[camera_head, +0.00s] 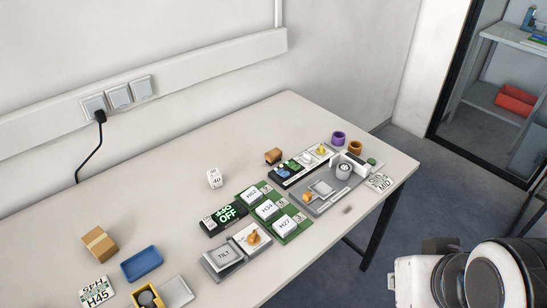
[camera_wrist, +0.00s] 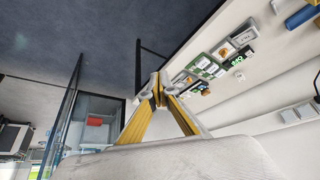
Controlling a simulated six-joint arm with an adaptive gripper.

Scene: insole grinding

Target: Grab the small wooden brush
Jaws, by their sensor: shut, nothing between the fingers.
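I cannot tell for certain which thing is the wooden brush. A small brown block with a dark side (camera_head: 273,156) lies on the table (camera_head: 170,175) near the back and may be it. My gripper (camera_wrist: 159,90) shows in the wrist view with its yellow-lined fingers meeting at the tips, shut and empty. It is in the air away from the table's things, over the floor side. In the head view only my arm's wrist part shows at the lower right, and the fingertips are out of sight.
Several labelled green and black modules (camera_head: 267,210) and a grey tray (camera_head: 319,189) crowd the table's middle and right. A blue tray (camera_head: 141,263) and a cardboard box (camera_head: 99,243) stand at the left front. A cabinet holding a red bin (camera_head: 515,99) stands beyond.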

